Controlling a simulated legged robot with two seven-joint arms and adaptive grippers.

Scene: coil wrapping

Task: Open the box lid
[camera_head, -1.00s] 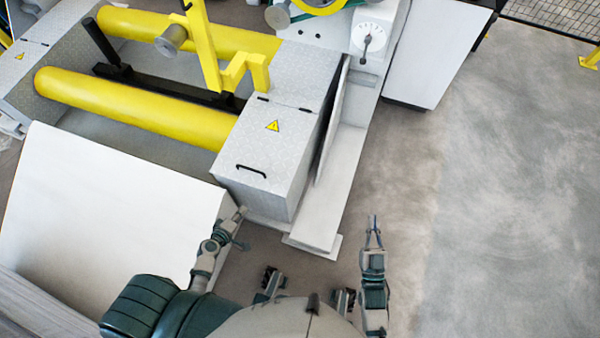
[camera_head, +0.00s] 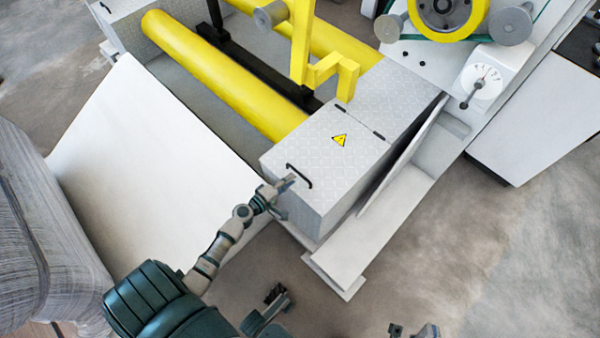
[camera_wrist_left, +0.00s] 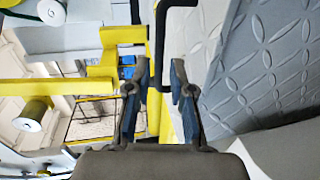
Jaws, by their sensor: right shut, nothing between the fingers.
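The box is a grey, patterned metal box whose lid (camera_head: 318,150) is closed, with a yellow warning triangle and hinges on its far side. A black bar handle (camera_head: 300,176) sits near the lid's front edge. My left gripper (camera_head: 287,188) is at the front edge of the box, right beside the handle. In the left wrist view its two fingers (camera_wrist_left: 161,75) are apart, and the black handle (camera_wrist_left: 160,30) lines up with the gap between them. I cannot tell whether they touch it. The patterned lid (camera_wrist_left: 265,60) fills the right of that view.
Yellow rollers (camera_head: 215,75) and a yellow bracket (camera_head: 325,65) stand behind the box. A white sloping panel (camera_head: 150,160) lies to its left, with a wrapped coil (camera_head: 45,230) beyond. A grey ledge (camera_head: 385,215) runs along its right.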

